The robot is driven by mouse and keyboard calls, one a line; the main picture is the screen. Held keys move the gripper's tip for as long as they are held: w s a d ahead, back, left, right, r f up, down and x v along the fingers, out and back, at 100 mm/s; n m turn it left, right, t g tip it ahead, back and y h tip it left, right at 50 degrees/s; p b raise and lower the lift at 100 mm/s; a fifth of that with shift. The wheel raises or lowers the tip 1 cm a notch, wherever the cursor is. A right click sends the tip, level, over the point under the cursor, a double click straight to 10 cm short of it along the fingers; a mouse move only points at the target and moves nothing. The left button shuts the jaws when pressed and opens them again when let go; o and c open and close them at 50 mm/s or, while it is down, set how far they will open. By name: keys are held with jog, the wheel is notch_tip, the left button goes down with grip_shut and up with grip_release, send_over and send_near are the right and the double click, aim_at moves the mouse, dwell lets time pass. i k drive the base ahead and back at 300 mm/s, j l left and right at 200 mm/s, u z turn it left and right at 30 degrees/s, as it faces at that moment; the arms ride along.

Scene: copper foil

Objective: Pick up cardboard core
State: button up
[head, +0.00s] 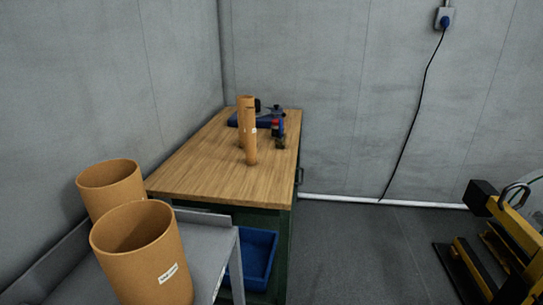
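Two wide orange-brown cardboard cores stand upright with open tops on a grey metal surface at the lower left of the head view. The nearer core (142,255) bears a white label low on its side. The farther core (111,187) is partly hidden behind it. Two slim cardboard tubes stand upright close together on the wooden bench; the taller tube (246,117) is partly behind the shorter tube (251,147). I cannot tell which one the task names. My gripper is not in view.
The wooden bench (205,172) stands along the left wall beyond the grey surface (205,245). A blue tray (234,122) and a blue-and-red tool (278,126) are on it. A blue bin (257,258) sits below. Yellow-and-black equipment (518,240) stands right; the floor between is clear.

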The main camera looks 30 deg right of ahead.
aim_at(249, 111)
jog(key=i+l, duration=0.4)
jog(key=i+l+u, duration=0.4)
jog(key=l, duration=0.55)
jog(key=i+l+u, duration=0.45)
jog(key=l, duration=0.55)
jog(key=l+u, duration=0.4)
jog(key=l, duration=0.65)
jog(key=l+u, duration=0.4)
jog(key=l, duration=0.75)
jog(key=k+l+u, duration=0.25)
jog(key=l+u, duration=0.15)
jog(key=l, duration=0.7)
jog(key=k+l, duration=0.1)
jog(key=l, duration=0.35)
jog(key=l+u, duration=0.1)
jog(key=l, duration=0.35)
jog(key=k, duration=0.05)
